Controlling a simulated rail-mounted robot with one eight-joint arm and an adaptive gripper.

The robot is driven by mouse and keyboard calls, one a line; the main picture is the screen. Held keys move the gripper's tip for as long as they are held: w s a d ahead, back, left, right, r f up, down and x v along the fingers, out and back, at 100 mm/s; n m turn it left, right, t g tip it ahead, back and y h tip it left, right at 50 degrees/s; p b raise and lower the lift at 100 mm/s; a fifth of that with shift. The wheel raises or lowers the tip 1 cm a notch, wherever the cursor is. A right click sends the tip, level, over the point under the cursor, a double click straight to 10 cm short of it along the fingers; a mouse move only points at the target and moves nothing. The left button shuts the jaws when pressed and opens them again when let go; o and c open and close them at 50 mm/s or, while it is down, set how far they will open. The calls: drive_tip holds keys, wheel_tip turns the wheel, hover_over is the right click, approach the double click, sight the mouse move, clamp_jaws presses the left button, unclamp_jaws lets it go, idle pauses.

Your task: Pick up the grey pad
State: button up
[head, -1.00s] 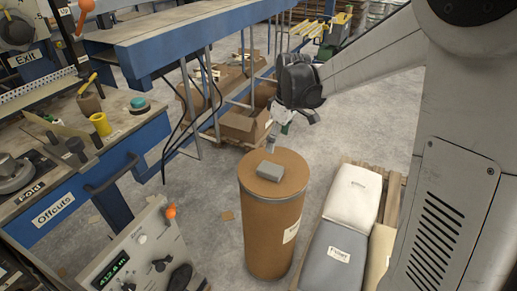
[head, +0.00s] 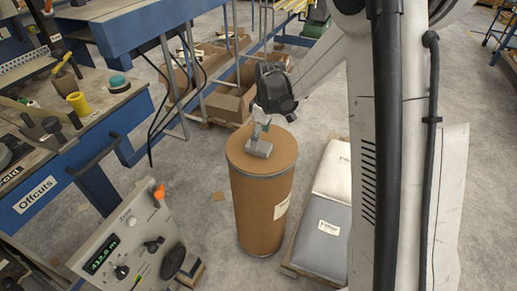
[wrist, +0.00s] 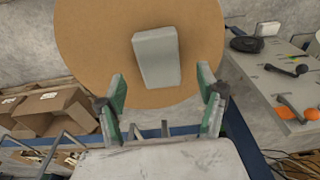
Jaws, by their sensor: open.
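The grey pad (head: 259,148) is a small block lying on the round brown top of a fibre drum (head: 262,205). In the wrist view the pad (wrist: 157,57) lies a little beyond the fingertips, roughly midway between them, with the drum top (wrist: 90,40) around it. My gripper (head: 262,130) hangs above the drum, close over the pad. In the wrist view my gripper (wrist: 162,82) is open, its two green-lined fingers wide apart with nothing between them. The head view does not clearly show whether a finger touches the pad.
White and grey sacks (head: 322,235) lie on a pallet right of the drum. A control box (head: 125,245) with a display stands front left. A blue-framed workbench (head: 75,140) is at left. Cardboard boxes (head: 232,102) sit behind the drum.

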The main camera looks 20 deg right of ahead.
drive_tip(key=f, duration=0.5)
drive_tip(key=shift+w+a+b, duration=0.25)
drive_tip(key=shift+w+b, duration=0.05)
drive_tip(key=shift+b, duration=0.1)
drive_tip(key=c, duration=1.3)
drive_tip(key=shift+o, duration=0.2)
drive_tip(key=shift+r, duration=0.1)
